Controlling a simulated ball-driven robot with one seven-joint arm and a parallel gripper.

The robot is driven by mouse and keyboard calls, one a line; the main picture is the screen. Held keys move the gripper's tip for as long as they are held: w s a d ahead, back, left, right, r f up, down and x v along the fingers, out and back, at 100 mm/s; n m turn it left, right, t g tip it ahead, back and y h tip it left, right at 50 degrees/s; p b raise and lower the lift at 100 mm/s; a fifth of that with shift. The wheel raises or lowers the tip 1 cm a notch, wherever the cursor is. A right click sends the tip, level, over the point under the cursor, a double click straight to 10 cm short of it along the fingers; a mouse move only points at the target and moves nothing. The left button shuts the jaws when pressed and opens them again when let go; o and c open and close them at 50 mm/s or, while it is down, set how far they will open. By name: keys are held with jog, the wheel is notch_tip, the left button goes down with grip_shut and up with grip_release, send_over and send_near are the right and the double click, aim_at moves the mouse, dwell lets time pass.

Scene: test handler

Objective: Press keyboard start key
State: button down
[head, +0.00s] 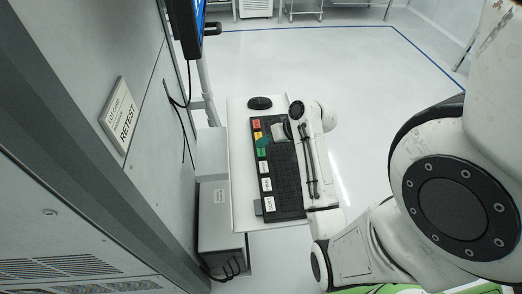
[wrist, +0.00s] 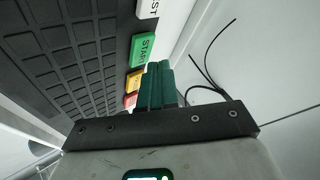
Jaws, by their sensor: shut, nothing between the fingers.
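The black keyboard (head: 285,185) lies on a white shelf. A column of coloured keys runs along its left side in the head view. The green START key (wrist: 143,50) shows clearly in the wrist view, between a white key (wrist: 148,8) and a yellow key (wrist: 134,82). A red key (wrist: 130,99) is partly hidden behind my gripper. My gripper (wrist: 158,66) is shut and empty, its dark green fingers together. In the wrist view the fingertips are just below and right of the START key. I cannot tell whether they touch it.
A black mouse (head: 260,103) lies on the white shelf (head: 240,190) beyond the keyboard. A grey cabinet wall with a RETEST sign (head: 120,115) stands at left. A monitor (head: 188,30) and hanging cables are near it. The floor at right is open.

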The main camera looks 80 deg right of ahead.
aim_at(264, 151)
jog(key=shift+f, duration=0.8)
dwell(0.5)
dwell(0.4)
jog(key=shift+r+p, duration=0.85)
jog(key=shift+p, duration=0.1)
notch_tip(264, 151, up, 5)
jog(key=p, duration=0.5)
dwell(0.7)
